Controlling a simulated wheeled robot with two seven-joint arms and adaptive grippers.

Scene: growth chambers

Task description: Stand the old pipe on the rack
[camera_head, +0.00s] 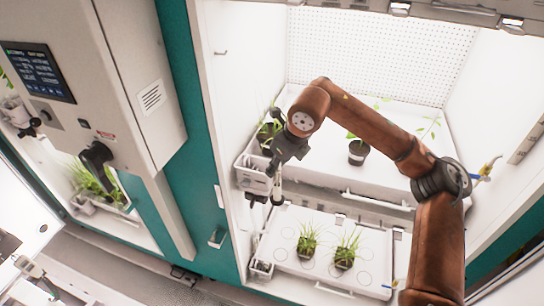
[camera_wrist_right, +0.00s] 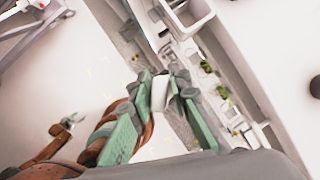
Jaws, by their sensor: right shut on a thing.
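My right gripper (camera_head: 272,185) reaches down in front of the open white chamber, beside the left end of its upper shelf. It is shut on a pale, short piece, taken as the old pipe (camera_head: 278,190), which hangs roughly upright below the wrist. In the right wrist view the green fingers of my right gripper (camera_wrist_right: 165,90) close around this pale pipe (camera_wrist_right: 161,92); its far end is hidden. Which thing is the rack I cannot tell for sure. My left gripper is not in view.
A white bin (camera_head: 246,182) stands close by at the upper shelf's left end. A potted plant (camera_head: 358,152) stands on that shelf. Below, a white tray (camera_head: 325,280) holds two grassy pots, with a small holder (camera_head: 261,270) at its left. A teal cabinet wall (camera_head: 190,130) stands left.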

